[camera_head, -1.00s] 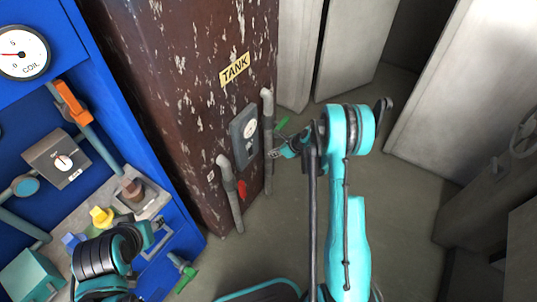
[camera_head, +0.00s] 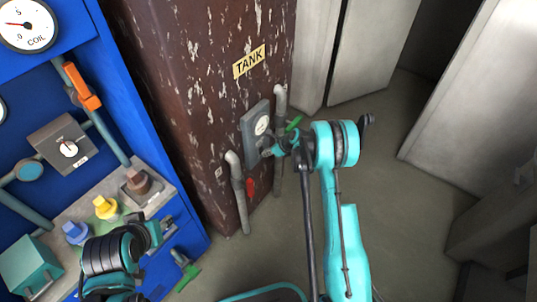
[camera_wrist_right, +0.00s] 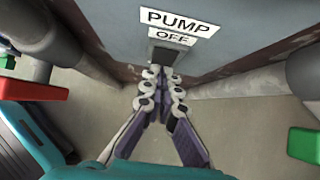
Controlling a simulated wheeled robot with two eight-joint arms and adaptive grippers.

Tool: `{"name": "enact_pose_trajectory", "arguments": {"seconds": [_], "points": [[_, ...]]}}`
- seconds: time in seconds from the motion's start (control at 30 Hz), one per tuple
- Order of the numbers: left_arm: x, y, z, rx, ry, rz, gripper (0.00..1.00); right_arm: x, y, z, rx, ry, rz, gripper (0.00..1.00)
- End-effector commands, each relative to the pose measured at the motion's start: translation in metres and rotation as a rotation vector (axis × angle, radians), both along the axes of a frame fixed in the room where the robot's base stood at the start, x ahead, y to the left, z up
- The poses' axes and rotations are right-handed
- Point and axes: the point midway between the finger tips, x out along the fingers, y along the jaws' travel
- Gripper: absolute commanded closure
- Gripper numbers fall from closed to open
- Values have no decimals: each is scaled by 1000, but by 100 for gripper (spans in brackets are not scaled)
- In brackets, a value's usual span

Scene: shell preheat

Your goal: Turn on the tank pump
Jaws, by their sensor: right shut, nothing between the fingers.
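In the right wrist view a PUMP label (camera_wrist_right: 180,21) reads OFF, above a small dark switch (camera_wrist_right: 164,56). My right gripper (camera_wrist_right: 162,84) is shut and empty, its fingertips just below the switch; I cannot tell whether they touch it. In the head view the right gripper (camera_head: 272,150) is at the box's lower right side. My left gripper (camera_head: 160,232) is at lower left, jaws unclear.
Grey pipes flank the box, with a red handle (camera_head: 250,187) and a green handle (camera_head: 293,123); the red one (camera_wrist_right: 32,90) and green one (camera_wrist_right: 303,145) also show in the wrist view. A blue panel (camera_head: 110,100) stands at left.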

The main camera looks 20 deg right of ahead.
Motion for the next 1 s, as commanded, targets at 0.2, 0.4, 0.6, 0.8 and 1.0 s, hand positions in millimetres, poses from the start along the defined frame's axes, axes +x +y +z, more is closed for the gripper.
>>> {"name": "enact_pose_trajectory", "arguments": {"seconds": [0.2, 0.4, 0.6, 0.8, 1.0], "points": [[0, 0, 0, 0, 0, 0, 60, 6, 4, -4, 0, 0, 0, 100], [0, 0, 0, 0, 0, 0, 60, 5, 3, -3, 0, 0, -1, 100], [0, 0, 2, 0, 0, 0, 60, 5, 3, 3, 0, 0, 0, 100], [0, 0, 6, 0, 0, 0, 60, 5, 4, 12, 1, -2, 0, 100], [0, 0, 6, 0, 0, 0, 60, 5, 4, 14, 2, -1, 1, 100]]}}
